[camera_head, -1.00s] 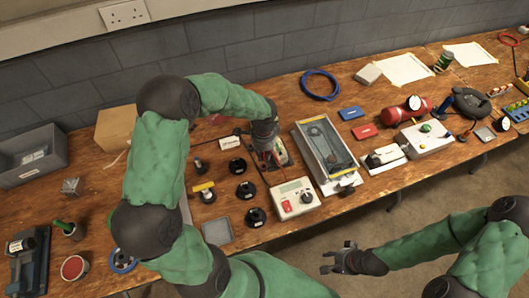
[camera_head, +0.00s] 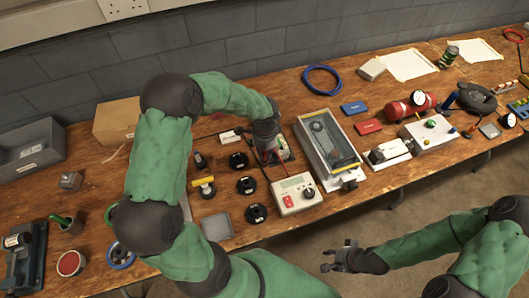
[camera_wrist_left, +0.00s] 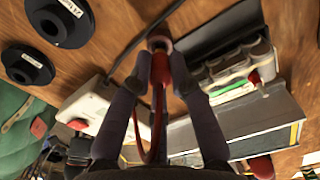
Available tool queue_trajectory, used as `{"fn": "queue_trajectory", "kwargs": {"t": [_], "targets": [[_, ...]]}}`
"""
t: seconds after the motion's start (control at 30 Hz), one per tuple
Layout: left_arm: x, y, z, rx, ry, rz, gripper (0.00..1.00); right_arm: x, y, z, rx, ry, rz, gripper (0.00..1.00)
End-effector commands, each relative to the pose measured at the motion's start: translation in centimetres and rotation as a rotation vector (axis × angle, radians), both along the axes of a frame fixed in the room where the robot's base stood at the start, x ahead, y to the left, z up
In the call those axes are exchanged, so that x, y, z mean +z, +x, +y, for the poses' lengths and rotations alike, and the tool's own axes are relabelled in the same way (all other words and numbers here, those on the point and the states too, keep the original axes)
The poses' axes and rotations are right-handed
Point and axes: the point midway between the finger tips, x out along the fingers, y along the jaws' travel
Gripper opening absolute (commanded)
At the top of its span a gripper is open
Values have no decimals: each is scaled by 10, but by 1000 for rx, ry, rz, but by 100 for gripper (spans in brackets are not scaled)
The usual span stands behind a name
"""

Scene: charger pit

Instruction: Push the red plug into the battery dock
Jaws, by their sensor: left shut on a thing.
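My left gripper (camera_head: 268,155) reaches down over the bench with its fingers close together. In the left wrist view its fingertips (camera_wrist_left: 160,68) are shut on the red plug (camera_wrist_left: 159,82), whose red lead loops down between the fingers. A round pinkish end shows just beyond the tips; whether it touches anything is unclear. The battery dock (camera_wrist_left: 232,72), with grey ribbed tops and a green strip, lies just right of the fingers. In the head view the dock (camera_head: 284,152) is partly hidden by my gripper. My right gripper (camera_head: 338,258) is open and empty, off the bench's front edge.
A white meter box (camera_head: 297,194) stands in front of the left gripper. A grey tray with a glass panel (camera_head: 325,143) is close on the right. Several black spools (camera_head: 246,186) sit left. A black cable (camera_wrist_left: 145,35) crosses the bench by the fingertips.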

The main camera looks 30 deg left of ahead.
Motion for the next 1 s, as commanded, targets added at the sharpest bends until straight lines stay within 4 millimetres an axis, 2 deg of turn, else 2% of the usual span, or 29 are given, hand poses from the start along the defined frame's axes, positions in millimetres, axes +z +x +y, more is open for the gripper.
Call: {"fn": "queue_trajectory", "kwargs": {"t": [1.0], "targets": [[-13,0,0,0,0,0,0,-9,0,0,0,0,0,40]]}}
